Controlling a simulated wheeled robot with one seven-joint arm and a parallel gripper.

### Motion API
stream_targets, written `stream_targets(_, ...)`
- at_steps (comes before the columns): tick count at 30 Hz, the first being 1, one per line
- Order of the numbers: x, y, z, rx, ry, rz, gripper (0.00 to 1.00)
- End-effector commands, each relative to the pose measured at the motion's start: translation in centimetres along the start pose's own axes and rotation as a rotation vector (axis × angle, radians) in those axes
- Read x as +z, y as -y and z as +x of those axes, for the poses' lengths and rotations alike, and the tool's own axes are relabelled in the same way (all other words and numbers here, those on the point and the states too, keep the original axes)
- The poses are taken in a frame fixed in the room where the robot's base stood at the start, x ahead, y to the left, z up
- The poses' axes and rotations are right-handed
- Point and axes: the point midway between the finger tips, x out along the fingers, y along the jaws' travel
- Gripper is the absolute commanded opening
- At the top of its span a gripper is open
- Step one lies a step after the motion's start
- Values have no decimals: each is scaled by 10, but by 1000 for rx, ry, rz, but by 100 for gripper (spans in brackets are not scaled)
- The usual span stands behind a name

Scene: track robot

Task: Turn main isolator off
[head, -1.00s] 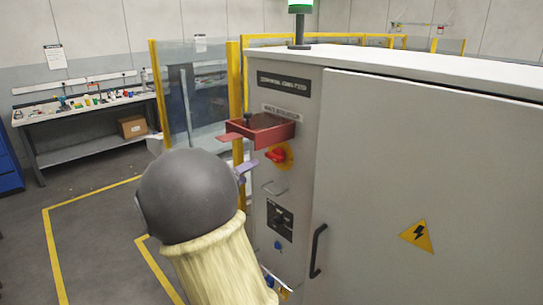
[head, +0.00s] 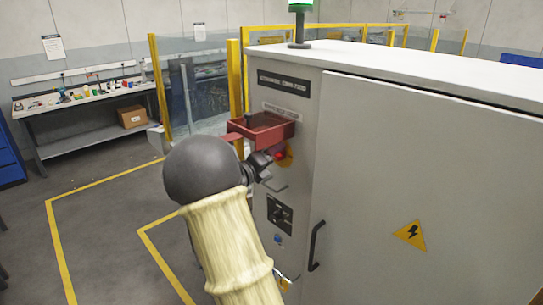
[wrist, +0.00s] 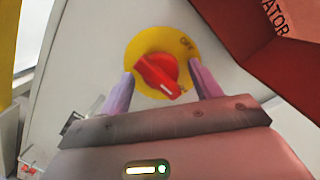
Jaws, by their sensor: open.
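The main isolator is a red rotary knob (wrist: 158,75) on a round yellow plate (wrist: 150,45) on the cabinet's narrow side. In the wrist view the word OFF shows at the plate's upper right, and the knob's pointer end lies toward the lower right. My gripper (wrist: 160,88) is open, with one finger on each side of the knob; I cannot tell whether they touch it. In the head view my wrist partly covers the knob (head: 280,156), and the fingertips are hard to make out.
A red open box (head: 262,130) juts from the cabinet just above the knob; its edge (wrist: 270,65) is close to my gripper. Below are a metal handle, a black switch plate (head: 280,215) and a padlock. The grey cabinet door (head: 400,180) fills the right. Open floor lies left.

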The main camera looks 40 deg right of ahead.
Motion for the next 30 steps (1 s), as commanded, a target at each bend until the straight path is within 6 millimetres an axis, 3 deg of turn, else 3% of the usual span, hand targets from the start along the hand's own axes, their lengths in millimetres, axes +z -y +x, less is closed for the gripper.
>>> stream_targets(1, 0, 0, 0, 0, 0, 0, 63)
stream_targets(8, 0, 0, 0, 0, 0, 0, 19)
stream_targets(20, 0, -1, -1, 7, -2, -39, 19)
stream_targets(30, 1, 0, -2, 29, -17, -226, 19)
